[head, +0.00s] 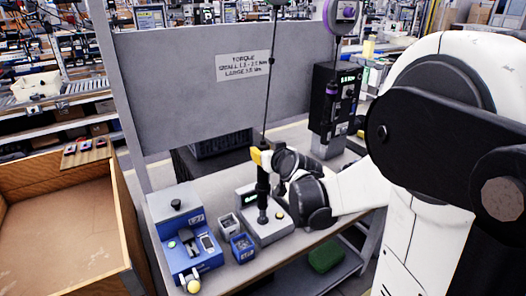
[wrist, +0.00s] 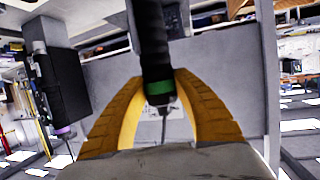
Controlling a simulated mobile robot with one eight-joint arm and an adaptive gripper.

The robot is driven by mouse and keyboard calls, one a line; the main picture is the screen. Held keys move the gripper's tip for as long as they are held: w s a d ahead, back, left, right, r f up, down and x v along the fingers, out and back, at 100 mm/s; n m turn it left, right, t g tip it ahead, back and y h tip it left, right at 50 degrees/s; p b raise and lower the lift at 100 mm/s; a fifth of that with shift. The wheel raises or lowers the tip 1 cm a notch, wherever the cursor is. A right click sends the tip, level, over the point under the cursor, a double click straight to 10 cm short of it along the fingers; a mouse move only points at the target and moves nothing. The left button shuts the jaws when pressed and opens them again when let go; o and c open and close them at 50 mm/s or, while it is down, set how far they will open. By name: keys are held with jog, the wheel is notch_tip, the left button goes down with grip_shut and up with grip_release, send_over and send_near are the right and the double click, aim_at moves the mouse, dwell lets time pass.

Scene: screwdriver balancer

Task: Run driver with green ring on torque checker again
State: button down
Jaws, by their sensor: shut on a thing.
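The dark driver (head: 263,183) hangs upright from a thin cable above the bench. In the wrist view the driver (wrist: 151,40) shows a green ring (wrist: 160,88) near its cable end. My gripper (head: 262,157), with yellow fingers, is shut on the driver's upper part; the fingers also show on both sides of it in the wrist view (wrist: 160,85). The grey torque checker (head: 272,232) stands on the bench with a lit green display. The driver's lower end is over the checker's black socket area; whether the bit is seated I cannot tell.
A black controller box (head: 335,100) stands at the back right. A grey panel (head: 185,85) with a torque sign rises behind. A wooden crate (head: 60,200) is at left.

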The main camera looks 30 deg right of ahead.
aim_at(264, 143)
jog(key=shift+f, duration=0.2)
jog(key=shift+f+b, duration=0.7)
jog(key=shift+b, duration=0.1)
jog(key=shift+f, duration=0.2)
dwell(0.6)
jog(key=shift+s+f+b, duration=0.15)
jog(key=shift+f+b, duration=0.35)
jog(key=shift+b, duration=0.1)
dwell(1.1)
jog(key=shift+r, duration=0.15)
jog(key=shift+r+p, duration=2.45)
jog(key=shift+r, duration=0.5)
